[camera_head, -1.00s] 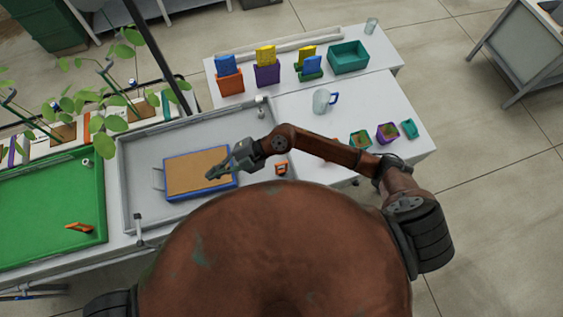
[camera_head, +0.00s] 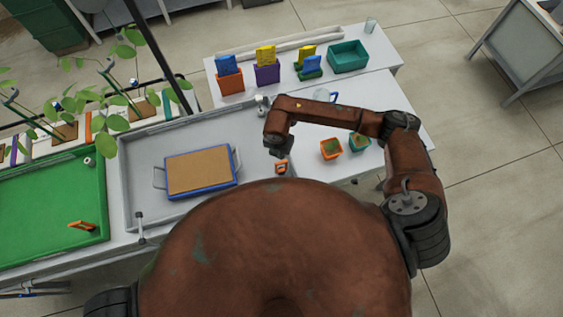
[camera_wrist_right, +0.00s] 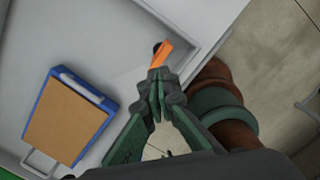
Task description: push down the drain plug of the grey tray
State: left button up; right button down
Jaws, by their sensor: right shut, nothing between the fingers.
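The grey tray (camera_head: 140,190) lies in the middle of the bench. An orange piece (camera_head: 281,168) with a dark part sits in its near right corner and appears to be the drain plug. The same orange piece (camera_wrist_right: 161,53) shows in the right wrist view just beyond my fingertips. My right gripper (camera_wrist_right: 158,78) is shut and empty, with its fingertips at the near end of the orange piece. I cannot tell whether they touch. In the head view the right gripper (camera_head: 279,152) points down, and its fingertips are not clear. My left gripper is not in view.
A blue-framed brown board (camera_head: 200,172) with wire handles lies in the grey tray. A green tray (camera_head: 45,205) holding another orange piece (camera_head: 82,226) is at left. Small pots (camera_head: 331,148) stand to the right. A clear jug (camera_head: 322,95) is partly behind my arm.

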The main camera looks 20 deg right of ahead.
aim_at(281, 162)
jog(key=shift+f, duration=0.1)
jog(key=shift+w+d+f+b, duration=0.15)
jog(key=shift+f+b, duration=0.95)
jog(key=shift+f, duration=0.6)
jog(key=shift+w+f+b, duration=0.1)
jog(key=shift+f+b, duration=1)
jog(key=shift+f, duration=0.6)
jog(key=shift+f, duration=0.1)
